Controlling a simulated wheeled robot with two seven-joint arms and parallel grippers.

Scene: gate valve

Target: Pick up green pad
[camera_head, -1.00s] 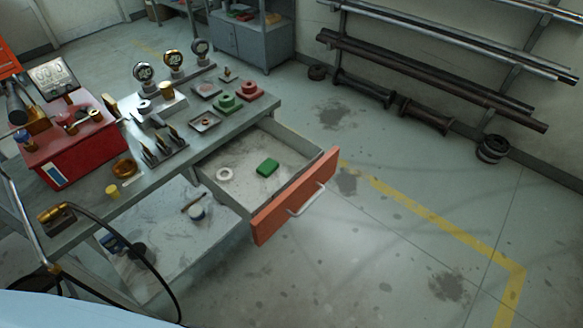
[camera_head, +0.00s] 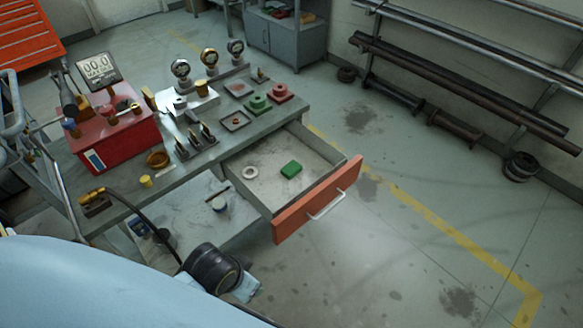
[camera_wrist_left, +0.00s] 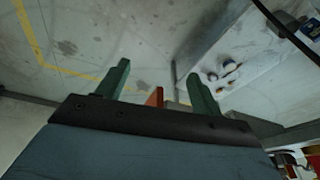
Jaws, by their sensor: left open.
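The green pad (camera_head: 291,169) lies flat inside the open drawer (camera_head: 318,199), which has an orange-red front and a light handle. A white ring (camera_head: 250,172) lies to its left in the same drawer. My left gripper (camera_wrist_left: 158,80) shows in the left wrist view with its two green fingers spread apart and nothing between them. The orange drawer front (camera_wrist_left: 155,97) shows between and beyond the fingers. The pad cannot be made out in the left wrist view. Neither gripper shows in the head view.
The workbench (camera_head: 190,168) carries a red box (camera_head: 112,137), gauges, trays, and a green block (camera_head: 259,104) and a red block (camera_head: 281,93). A lower shelf holds small items. A dark coil (camera_head: 213,268) sits at the front. Floor right of the drawer is clear.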

